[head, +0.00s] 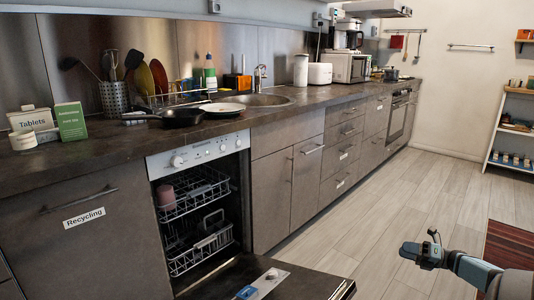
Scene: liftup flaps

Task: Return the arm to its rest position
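My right arm (475,270) comes in from the lower right, over the wooden floor. My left arm and gripper are not in the head view. The dishwasher (200,205) stands open, with its dark door (320,284) folded down at the bottom of the picture. A pink cup (166,194) is in its upper rack.
The counter (95,150) carries a pan (184,117), a plate (222,109), a Tablets box (32,120) and a green box (70,121). A dark red rug (510,245) lies at the right, below a shelf (512,130). The floor (400,195) between is clear.

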